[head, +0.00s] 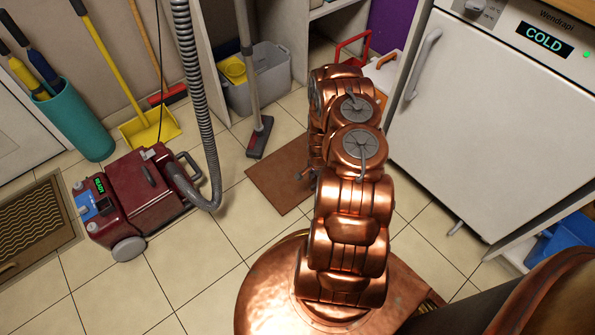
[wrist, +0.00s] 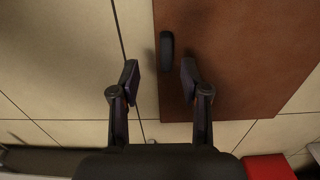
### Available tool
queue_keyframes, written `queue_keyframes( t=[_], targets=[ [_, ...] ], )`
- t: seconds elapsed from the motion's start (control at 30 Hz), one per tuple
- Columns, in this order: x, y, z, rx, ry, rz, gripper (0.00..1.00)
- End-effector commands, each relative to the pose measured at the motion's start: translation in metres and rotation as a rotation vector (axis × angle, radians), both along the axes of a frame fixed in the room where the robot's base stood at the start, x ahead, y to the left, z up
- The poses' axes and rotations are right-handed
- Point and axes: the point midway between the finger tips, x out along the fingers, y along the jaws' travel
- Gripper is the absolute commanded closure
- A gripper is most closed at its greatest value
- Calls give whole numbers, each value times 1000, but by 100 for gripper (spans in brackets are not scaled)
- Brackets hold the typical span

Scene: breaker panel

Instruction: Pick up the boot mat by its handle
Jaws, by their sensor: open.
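A flat plain brown mat (head: 272,182) lies on the tiled floor in the middle of the head view, partly hidden behind my arm. In the wrist view the brown mat (wrist: 235,60) fills the upper right, with a short dark upright handle (wrist: 167,50) near its left edge. My gripper (wrist: 159,70) is open and empty. In the picture the handle lies between the fingertips, closer to the right one. I cannot tell the height gap between them. The head view hides the handle, and the gripper is mostly hidden by my arm.
A second mat with wavy stripes (head: 40,225) lies at the far left. A dark red vacuum cleaner (head: 145,190) with a grey hose stands left of the brown mat.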

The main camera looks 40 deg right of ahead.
Motion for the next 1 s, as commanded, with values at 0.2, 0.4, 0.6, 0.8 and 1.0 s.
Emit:
queue_keyframes(
  t=[0.2, 0.4, 0.6, 0.8, 1.0],
  targets=[
    [8, -6, -31, -1, -2, 1, 54],
    [6, -5, -47, 0, 1, -1, 54],
    [7, -5, -47, -1, 0, 0, 54],
    [7, -5, -47, -1, 0, 0, 68],
    [7, -5, -47, -2, -1, 0, 89]
  ],
)
